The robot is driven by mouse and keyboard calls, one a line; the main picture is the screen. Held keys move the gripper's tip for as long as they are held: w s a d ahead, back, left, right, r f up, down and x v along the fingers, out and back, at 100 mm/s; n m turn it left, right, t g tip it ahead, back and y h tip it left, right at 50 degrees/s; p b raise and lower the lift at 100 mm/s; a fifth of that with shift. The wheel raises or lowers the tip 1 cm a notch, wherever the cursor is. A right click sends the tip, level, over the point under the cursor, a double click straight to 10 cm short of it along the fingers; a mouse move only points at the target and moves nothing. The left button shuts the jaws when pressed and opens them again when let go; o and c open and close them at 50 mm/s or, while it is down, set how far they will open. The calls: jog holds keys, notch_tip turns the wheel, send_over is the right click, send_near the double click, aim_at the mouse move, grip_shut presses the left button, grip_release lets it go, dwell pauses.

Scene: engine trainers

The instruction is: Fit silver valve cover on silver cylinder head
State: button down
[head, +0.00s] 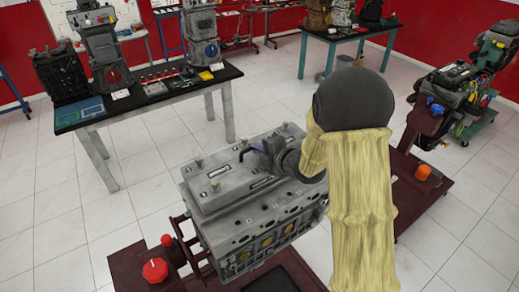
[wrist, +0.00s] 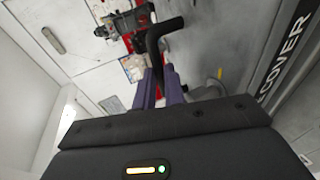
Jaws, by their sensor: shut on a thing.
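The silver valve cover (head: 213,184) is a long grey lid with small brass-coloured knobs, at the middle of the head view. It lies over the top of the silver cylinder head (head: 265,240), a grey block with round brass-coloured plugs in its front side. I cannot tell whether the two touch everywhere. My gripper (head: 262,150) is above the cover, its purple fingers (wrist: 161,85) shut on a dark bent handle of the cover. In the wrist view, the cover's grey side (wrist: 285,70) with the word COVER runs along the right edge. My arm hides the head's right end.
A dark red stand (head: 140,270) with red knobs is below the head. A black-topped table (head: 150,92) with engine parts stands at the back left, a green table (head: 345,32) at the back. Another engine (head: 460,85) is at the right. White tiled floor lies between.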

jog(key=shift+w+f+b, duration=0.15)
jog(key=shift+f+b, duration=0.35)
jog(key=shift+b, duration=0.35)
dwell(1.1)
jog(key=c, duration=1.4)
grip_release()
jog(key=shift+a, duration=0.1)
jog(key=shift+s+f, duration=0.1)
jog(key=shift+s, duration=0.1)
jog(key=shift+s+f, duration=0.1)
jog(key=shift+f, duration=0.1)
jog(key=shift+s+d+f, duration=0.1)
jog(key=shift+d+f, duration=0.05)
jog(key=shift+d, duration=0.05)
jog(key=shift+s+d+b, duration=0.25)
jog(key=shift+d+b, duration=0.05)
jog(key=shift+b, duration=0.1)
jog(key=b+v, duration=0.1)
jog(key=v, duration=0.4)
jog(key=b+v, duration=0.1)
jog(key=v, duration=0.5)
jog(key=r+b+v, duration=0.1)
jog(key=b+v, duration=0.1)
jog(key=v, duration=0.3)
jog(key=shift+s+r, duration=0.1)
